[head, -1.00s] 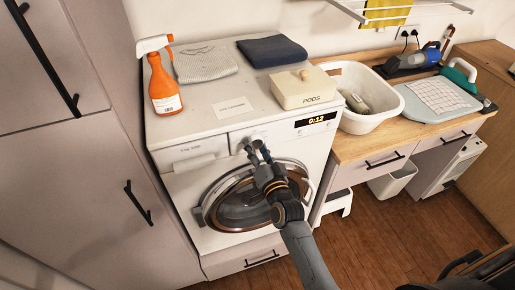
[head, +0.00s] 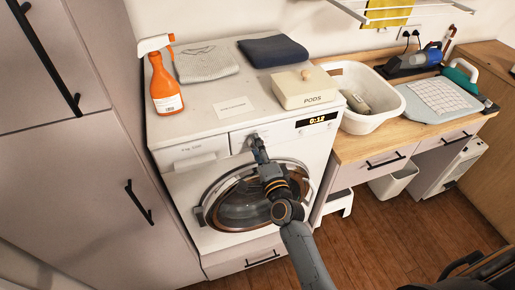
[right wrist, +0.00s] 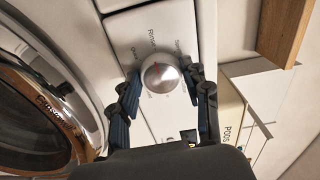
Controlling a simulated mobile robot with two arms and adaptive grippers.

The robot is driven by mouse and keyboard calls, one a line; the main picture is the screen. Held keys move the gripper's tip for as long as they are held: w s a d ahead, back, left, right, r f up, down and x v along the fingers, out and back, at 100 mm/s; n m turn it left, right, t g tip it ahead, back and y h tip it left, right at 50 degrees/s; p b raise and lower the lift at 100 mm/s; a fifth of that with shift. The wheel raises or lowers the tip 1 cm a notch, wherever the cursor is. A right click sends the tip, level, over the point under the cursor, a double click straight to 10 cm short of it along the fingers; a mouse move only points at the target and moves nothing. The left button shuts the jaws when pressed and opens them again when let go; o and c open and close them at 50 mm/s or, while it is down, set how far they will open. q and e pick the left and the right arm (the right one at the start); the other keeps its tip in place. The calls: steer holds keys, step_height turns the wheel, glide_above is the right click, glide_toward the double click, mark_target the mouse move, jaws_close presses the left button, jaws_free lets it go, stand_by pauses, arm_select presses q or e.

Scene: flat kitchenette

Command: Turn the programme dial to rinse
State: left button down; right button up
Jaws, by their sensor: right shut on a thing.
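The washing machine (head: 228,205) has a front panel with a round silver programme dial (right wrist: 161,72). In the right wrist view, labels are printed around the dial; "Rinse" (right wrist: 152,36) stands above it. A small red mark shows on the dial's face, but I cannot tell exactly which label it points at. My right gripper (head: 255,140) is at the panel, shut on the dial, with one finger on each side of it (right wrist: 163,82). The head view hides the dial mostly behind the fingers. My left gripper is not in view.
The round door (head: 245,205) lies just below the dial. The display (head: 316,120) reads 0:12. An orange spray bottle (head: 163,85), folded cloths and a PODS box (head: 305,90) stand on top. A white basket (head: 375,115) is to the right.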

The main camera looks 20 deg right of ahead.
steer(key=shift+m, duration=0.4)
steer(key=o, duration=1.1)
steer(key=shift+o, duration=0.2)
steer(key=s, duration=1.2)
steer(key=shift+d, duration=0.2)
